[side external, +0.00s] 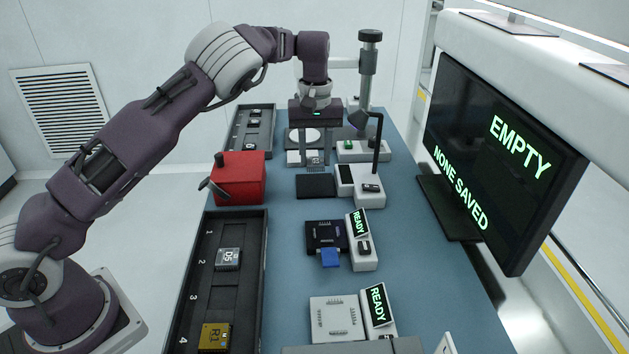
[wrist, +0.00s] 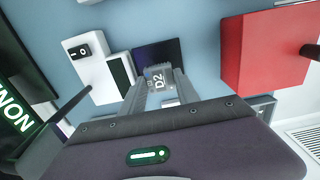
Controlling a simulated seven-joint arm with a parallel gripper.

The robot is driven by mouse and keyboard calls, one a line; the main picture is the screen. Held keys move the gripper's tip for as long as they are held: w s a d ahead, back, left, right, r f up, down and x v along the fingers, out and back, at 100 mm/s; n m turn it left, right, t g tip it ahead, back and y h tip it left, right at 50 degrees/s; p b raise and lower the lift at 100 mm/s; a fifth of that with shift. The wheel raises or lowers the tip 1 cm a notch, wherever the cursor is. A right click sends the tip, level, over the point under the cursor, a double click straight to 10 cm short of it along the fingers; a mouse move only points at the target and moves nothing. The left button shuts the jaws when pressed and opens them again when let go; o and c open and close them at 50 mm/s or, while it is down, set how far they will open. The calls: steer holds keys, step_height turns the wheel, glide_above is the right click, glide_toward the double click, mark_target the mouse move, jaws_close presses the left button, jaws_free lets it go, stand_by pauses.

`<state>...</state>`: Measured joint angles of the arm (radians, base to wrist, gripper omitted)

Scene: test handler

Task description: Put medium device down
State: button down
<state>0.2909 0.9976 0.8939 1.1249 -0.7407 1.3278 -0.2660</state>
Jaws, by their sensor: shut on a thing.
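A grey device marked D2 (wrist: 158,77) is between my fingertips in the wrist view. In the side external view my gripper (side external: 316,160) points straight down, with the device (side external: 316,157) small between its fingers. My gripper (wrist: 160,88) is shut on it. In the wrist view the device overlaps the near edge of a dark flat pad (wrist: 157,51). The pad (side external: 315,186) lies beside a white switch box (side external: 358,184) in the side view. I cannot tell the device's height above the surface.
A red box (side external: 238,178) stands left of the pad. A black post (side external: 377,147) rises by the switch box. A black tray (side external: 262,265) holds devices D5 (side external: 228,259) and R1 (side external: 214,337). A monitor (side external: 500,160) reads EMPTY, NONE SAVED. Sockets (side external: 325,236) stand in front, beside READY displays.

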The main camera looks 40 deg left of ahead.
steer(key=shift+r, duration=0.15)
steer(key=s+a+r+n, duration=0.1)
steer(key=s+a+r, duration=0.25)
steer(key=s, duration=0.55)
steer(key=r, duration=0.1)
glide_above(235, 233)
steer(key=shift+m, duration=0.5)
step_height(235, 233, down, 9)
steer(key=shift+s, duration=0.1)
steer(key=shift+a+f, duration=0.1)
steer(key=shift+f, duration=0.3)
steer(key=shift+f, duration=0.15)
steer(key=c, duration=0.9)
jaws_free()
